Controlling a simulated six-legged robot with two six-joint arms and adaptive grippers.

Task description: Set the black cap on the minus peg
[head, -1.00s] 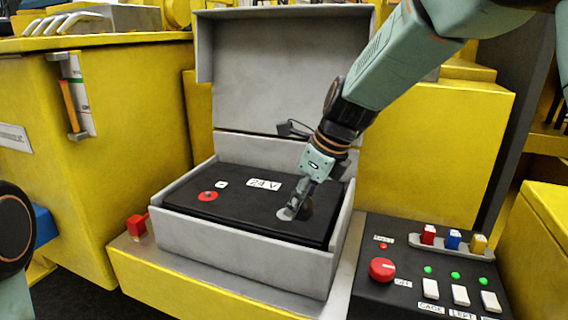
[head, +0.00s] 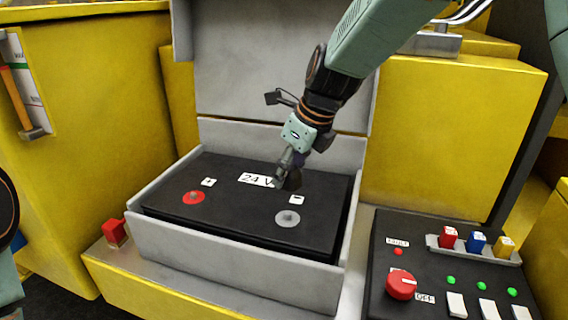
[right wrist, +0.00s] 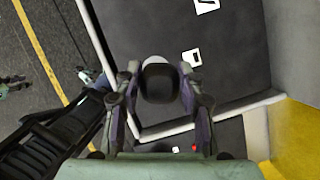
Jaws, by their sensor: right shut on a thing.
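The 24 V battery (head: 240,215) lies in an open grey box. Its minus peg (head: 288,218) is a bare grey disc beside the minus label, near the right front of the battery top. My right gripper (head: 285,175) is shut on the black cap (head: 294,182), above and behind the peg in the head view. In the right wrist view the black cap (right wrist: 160,84) sits between the two fingers, with a pale disc edge (right wrist: 154,61) partly hidden behind it. The plus peg (head: 193,197) is red and uncovered. My left gripper is not in view.
The grey box wall (head: 235,262) rims the battery, and its raised lid (head: 270,75) stands behind. A control panel (head: 425,255) with a red knob (head: 401,285) and several buttons is at the right. A red part (head: 115,232) stands on the yellow ledge at the left.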

